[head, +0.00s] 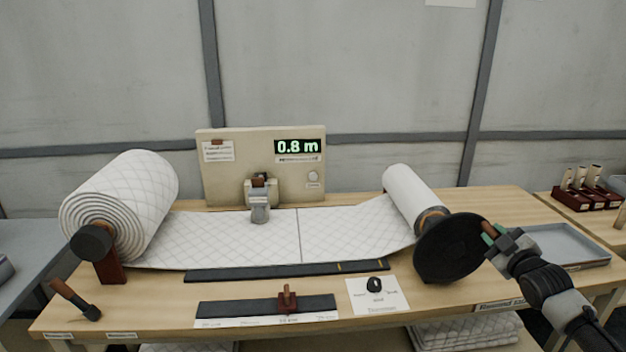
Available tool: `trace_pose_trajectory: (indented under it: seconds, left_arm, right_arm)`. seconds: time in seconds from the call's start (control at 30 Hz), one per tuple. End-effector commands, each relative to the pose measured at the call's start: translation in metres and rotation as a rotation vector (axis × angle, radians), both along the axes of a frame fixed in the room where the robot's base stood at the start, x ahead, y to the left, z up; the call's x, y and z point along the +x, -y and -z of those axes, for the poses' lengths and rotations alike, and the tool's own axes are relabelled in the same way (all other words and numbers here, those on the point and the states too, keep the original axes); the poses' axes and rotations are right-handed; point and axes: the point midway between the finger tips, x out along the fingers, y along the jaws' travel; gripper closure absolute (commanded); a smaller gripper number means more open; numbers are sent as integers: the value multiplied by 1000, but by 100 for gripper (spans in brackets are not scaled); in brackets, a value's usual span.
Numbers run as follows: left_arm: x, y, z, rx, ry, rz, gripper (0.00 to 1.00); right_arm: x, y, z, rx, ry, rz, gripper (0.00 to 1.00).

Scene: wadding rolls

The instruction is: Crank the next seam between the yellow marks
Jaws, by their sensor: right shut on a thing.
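White quilted wadding (215,240) runs flat across the bench from a thick roll (135,200) at left to a thinner roll (412,198) at right. One dark seam (299,236) crosses it near the middle. Two yellow marks (360,267) sit near the right end of a black strip along the wadding's front edge; the seam lies left of both. A black crank disc (448,248) is on the front end of the right roll. My right gripper (493,236) is shut on the crank's handle at the disc's right edge, the handle mostly hidden. My left gripper is out of view.
A panel (225,170) behind the wadding reads 0.8 m. A grey clamp-like device (259,208) stands over its back edge. In front are a slider rail (240,307), a card with a black knob (375,285) and a brown-handled lever (75,299). A grey tray (560,243) lies right.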

Motion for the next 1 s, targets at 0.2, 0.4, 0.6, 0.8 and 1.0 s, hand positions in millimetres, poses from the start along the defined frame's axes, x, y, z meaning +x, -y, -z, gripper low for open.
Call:
trace_pose_trajectory:
  seconds: [0.2,0.4,0.6,0.8,1.0]
  left_arm:
    - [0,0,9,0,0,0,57]
    - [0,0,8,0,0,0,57]
    - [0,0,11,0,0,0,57]
    - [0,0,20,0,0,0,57]
    - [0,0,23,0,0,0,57]
  right_arm:
    - [0,8,10,-1,-4,0,90]
    - [0,8,9,1,-4,0,90]
    - [0,10,12,0,-4,1,90]
    - [1,16,22,-2,-3,0,90]
    - [1,20,25,0,-4,-1,90]
